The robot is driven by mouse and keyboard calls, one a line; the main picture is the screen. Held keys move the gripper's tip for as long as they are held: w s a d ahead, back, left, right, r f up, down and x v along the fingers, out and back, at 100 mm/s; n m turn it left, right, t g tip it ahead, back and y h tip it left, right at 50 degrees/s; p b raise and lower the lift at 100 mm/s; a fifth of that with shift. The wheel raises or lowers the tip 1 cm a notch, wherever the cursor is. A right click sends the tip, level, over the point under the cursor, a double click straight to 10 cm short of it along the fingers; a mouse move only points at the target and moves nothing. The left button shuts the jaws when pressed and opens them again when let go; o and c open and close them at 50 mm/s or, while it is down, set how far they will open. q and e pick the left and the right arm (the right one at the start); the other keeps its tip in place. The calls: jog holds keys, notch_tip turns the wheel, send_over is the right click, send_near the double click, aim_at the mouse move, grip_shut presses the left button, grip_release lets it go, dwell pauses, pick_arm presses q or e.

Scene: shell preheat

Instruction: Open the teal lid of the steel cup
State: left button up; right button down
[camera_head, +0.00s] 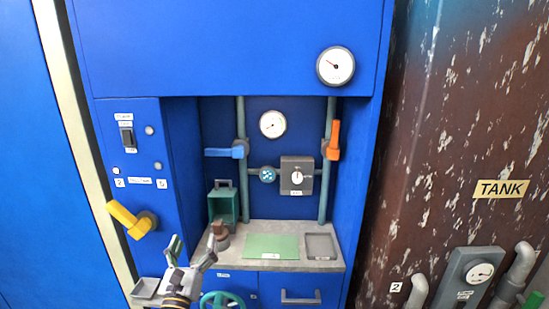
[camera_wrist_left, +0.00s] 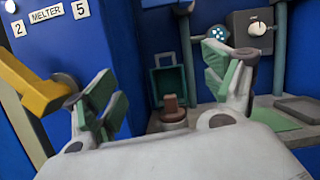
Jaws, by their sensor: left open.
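My left gripper (camera_head: 193,246) is open and empty in front of the alcove's counter; its fingers (camera_wrist_left: 160,80) stand wide apart in the wrist view. Between and beyond them is a small grey round piece (camera_wrist_left: 173,118) with a brown knob-like top (camera_wrist_left: 173,103). The brown top also shows in the head view (camera_head: 221,242), just beside the right finger. Behind it stands a teal square frame with a handle (camera_head: 223,204), also in the wrist view (camera_wrist_left: 167,84). I cannot tell for certain which of these is the steel cup or its lid. My right gripper is not in view.
A yellow lever (camera_head: 125,218) sticks out left of the gripper. A green handwheel (camera_head: 222,302) is just below. A green mat (camera_head: 271,246) and a grey tray (camera_head: 320,246) lie on the counter. Pipes with blue (camera_head: 226,151) and orange (camera_head: 333,139) handles are behind.

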pick_arm(q)
jog(key=a+f+n+g+y, duration=0.5)
jog(key=a+f+n+y, duration=0.25)
jog(key=n, duration=1.25)
notch_tip(320, 180, down, 12)
jog(key=s+n+g+h, duration=0.1)
jog(key=s+n+g, duration=0.3)
jog(key=n, duration=0.5)
jog(key=s+d+f+n+g+h, duration=0.25)
jog(key=s+d+f+g, duration=0.2)
jog(key=f, duration=0.35)
jog(key=s+d+f+n+g+h, duration=0.2)
jog(key=s+d+f+g+h, duration=0.15)
jog(key=s+d+f, duration=0.35)
jog(key=s+f+g+p, duration=0.1)
jog(key=s+f+g, duration=0.2)
jog(key=s+f, duration=0.7)
jog(key=shift+s+a+m, duration=0.35)
jog(key=shift+s+m, duration=0.1)
jog(key=shift+s, duration=0.75)
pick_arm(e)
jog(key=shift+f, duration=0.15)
pick_arm(q)
jog(key=shift+f+h+p, duration=0.2)
jog(key=shift+h+p, duration=0.05)
jog(key=shift+p, duration=0.1)
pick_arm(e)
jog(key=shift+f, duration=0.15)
